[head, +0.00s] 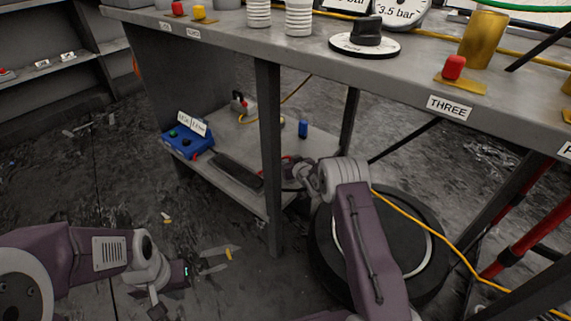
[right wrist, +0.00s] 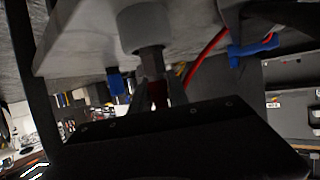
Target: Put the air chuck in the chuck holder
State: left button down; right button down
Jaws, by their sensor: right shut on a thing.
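My right gripper (head: 298,172) is over the lower shelf (head: 235,178), beside the table leg. In the right wrist view its fingers (right wrist: 157,92) are shut on a small, mostly hidden thing with red on it (right wrist: 157,95), probably the air chuck. A grey cylinder (right wrist: 145,28) is just beyond the fingertips; I cannot tell whether it is the chuck holder or touches the held thing.
A blue cylinder (head: 303,128) stands on the lower shelf behind my right gripper. The workbench top (head: 300,55) overhangs it, and a table leg (head: 270,150) stands close on the left. A black round thing with a yellow hose (head: 425,220) is on the floor at right.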

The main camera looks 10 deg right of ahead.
jog(key=shift+r, duration=0.15)
jog(key=c, duration=1.3)
grip_release()
jog(key=shift+o, duration=0.2)
jog(key=shift+r, duration=0.1)
jog(key=p+v, duration=0.2)
jog(key=v, duration=1)
jog(key=shift+p, duration=0.4)
